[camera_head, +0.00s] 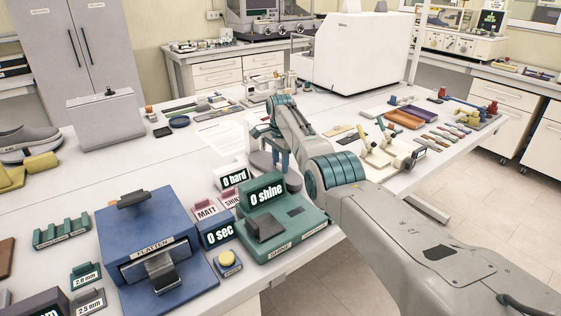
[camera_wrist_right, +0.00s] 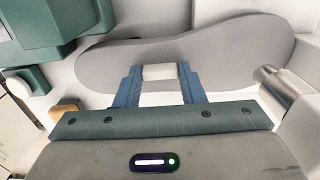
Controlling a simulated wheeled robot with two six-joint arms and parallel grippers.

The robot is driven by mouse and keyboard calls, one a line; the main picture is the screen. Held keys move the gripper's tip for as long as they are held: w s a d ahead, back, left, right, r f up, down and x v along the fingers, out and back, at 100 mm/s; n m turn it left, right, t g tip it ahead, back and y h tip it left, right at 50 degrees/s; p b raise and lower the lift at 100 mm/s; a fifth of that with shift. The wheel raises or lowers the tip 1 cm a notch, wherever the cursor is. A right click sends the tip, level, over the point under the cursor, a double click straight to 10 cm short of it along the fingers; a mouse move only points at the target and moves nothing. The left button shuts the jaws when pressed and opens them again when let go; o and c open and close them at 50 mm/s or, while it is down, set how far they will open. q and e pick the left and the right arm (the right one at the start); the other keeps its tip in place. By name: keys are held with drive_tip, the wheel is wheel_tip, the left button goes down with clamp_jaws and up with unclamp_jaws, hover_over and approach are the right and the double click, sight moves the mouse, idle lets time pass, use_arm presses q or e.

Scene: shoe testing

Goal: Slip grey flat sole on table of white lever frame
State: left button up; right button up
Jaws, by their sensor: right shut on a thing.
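In the head view only parts of the sole (camera_head: 262,161) show around the fingers. White parts with a metal cylinder (camera_wrist_right: 284,84) are close to the sole's right end; I cannot tell whether they belong to the white lever frame. My left gripper is out of view.
The green shine tester (camera_head: 302,225) and blue flatten press (camera_head: 150,245) stand at the front. A small white and metal apparatus (camera_head: 281,82) is behind the arm. Cream lever stands (camera_head: 385,152) and trays (camera_head: 403,119) are to the right.

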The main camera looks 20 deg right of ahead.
drive_tip(key=o, duration=1.2)
